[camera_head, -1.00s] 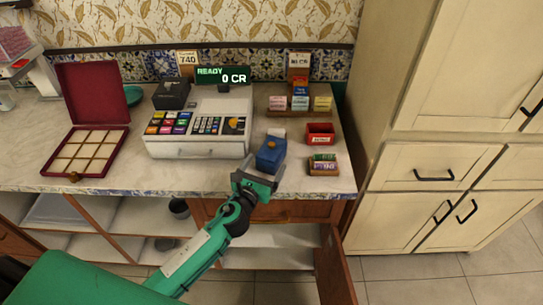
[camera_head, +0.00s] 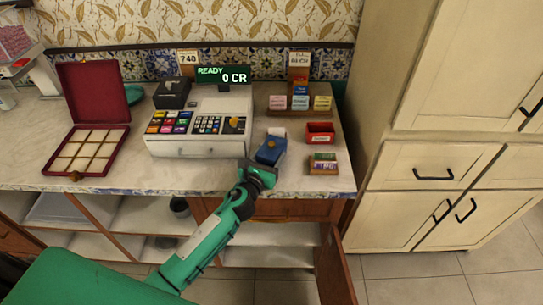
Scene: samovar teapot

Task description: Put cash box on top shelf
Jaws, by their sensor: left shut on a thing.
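Below the counter, an open cabinet shows pale shelves, the upper one (camera_head: 275,235) behind my left forearm. My right gripper is not in view.
The cash register (camera_head: 200,123) stands left of the box. A red tray (camera_head: 320,132) and a small card holder (camera_head: 323,164) stand to its right. An open compartment case (camera_head: 91,152) lies at left. An open wooden door (camera_head: 335,268) juts out below the counter.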

